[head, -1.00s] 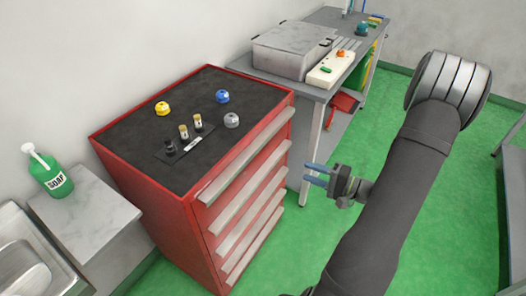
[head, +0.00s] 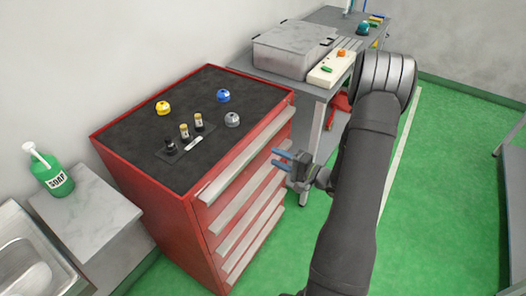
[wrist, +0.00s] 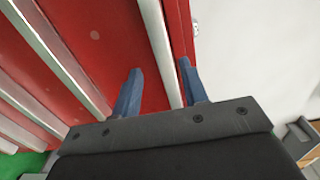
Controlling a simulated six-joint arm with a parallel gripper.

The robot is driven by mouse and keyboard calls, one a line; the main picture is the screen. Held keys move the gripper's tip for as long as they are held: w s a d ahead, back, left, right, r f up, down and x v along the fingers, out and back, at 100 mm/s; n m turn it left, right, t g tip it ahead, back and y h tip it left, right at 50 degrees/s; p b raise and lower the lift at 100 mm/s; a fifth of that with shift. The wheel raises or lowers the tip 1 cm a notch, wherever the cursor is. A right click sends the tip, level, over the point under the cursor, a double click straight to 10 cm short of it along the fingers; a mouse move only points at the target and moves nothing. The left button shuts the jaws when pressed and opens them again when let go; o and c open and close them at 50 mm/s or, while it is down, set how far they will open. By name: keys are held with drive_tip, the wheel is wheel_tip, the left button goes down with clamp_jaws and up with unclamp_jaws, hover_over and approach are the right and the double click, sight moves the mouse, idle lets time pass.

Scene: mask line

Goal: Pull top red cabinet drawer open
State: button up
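The red cabinet (head: 150,215) stands at left centre in the head view, with its drawers shut. The top drawer's long pale handle (head: 245,157) runs along the upper front edge; it also shows in the wrist view (wrist: 160,50). My gripper (head: 277,158) is in front of the cabinet's right part, its blue fingers pointing at the front. In the wrist view my gripper (wrist: 158,88) is open, with the top handle's strip in line with the gap between the fingers. Whether the fingers reach around the handle or touch it, I cannot tell.
Small bottles and knobs (head: 184,131) sit on the cabinet's dark top. A grey workbench (head: 300,85) with a metal box (head: 295,48) stands behind it on the right. A green soap bottle (head: 52,172) stands on the left counter.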

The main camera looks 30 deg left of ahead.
sight(259, 150)
drive_tip(key=shift+a, duration=3.15)
clamp_jaws()
